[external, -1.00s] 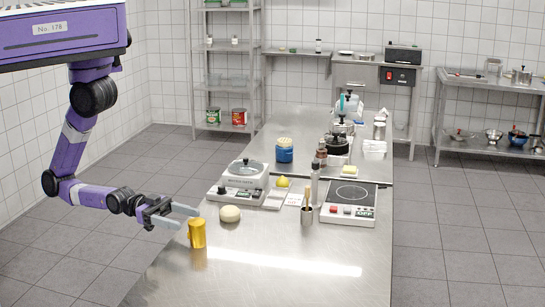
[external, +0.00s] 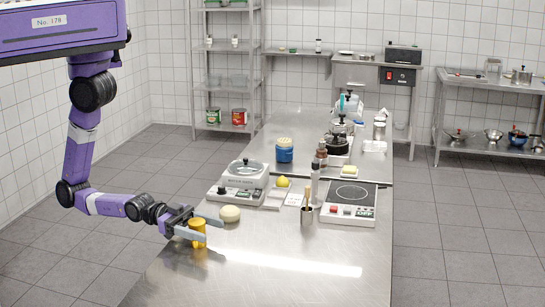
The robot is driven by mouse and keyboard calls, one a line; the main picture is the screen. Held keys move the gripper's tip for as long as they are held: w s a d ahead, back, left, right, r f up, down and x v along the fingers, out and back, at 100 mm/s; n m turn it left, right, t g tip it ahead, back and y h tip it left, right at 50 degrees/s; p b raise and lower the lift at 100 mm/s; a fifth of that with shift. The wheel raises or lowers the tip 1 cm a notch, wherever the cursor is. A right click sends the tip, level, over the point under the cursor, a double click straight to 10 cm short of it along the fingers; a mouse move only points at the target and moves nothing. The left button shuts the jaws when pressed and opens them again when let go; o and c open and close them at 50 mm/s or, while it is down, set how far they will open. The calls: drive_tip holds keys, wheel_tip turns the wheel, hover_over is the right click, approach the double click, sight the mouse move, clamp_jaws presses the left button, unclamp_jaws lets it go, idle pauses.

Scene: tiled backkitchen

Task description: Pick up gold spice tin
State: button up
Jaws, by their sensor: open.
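The gold spice tin (external: 198,227) stands upright on the steel table near its left edge. My gripper (external: 209,228) is open and low over the table, reaching in from the left. Its two fingers lie around the tin, one on the far side and one on the near side. The near finger hides part of the tin's lower middle. I cannot tell whether either finger touches it.
A pale round ball of dough or cheese (external: 230,214) sits just behind the far fingertip. The table front (external: 280,285) is clear.

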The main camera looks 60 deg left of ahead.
clamp_jaws()
drive_tip(key=shift+r, duration=0.1)
wheel_tip(320, 180, up, 20)
drive_tip(key=p, duration=0.5)
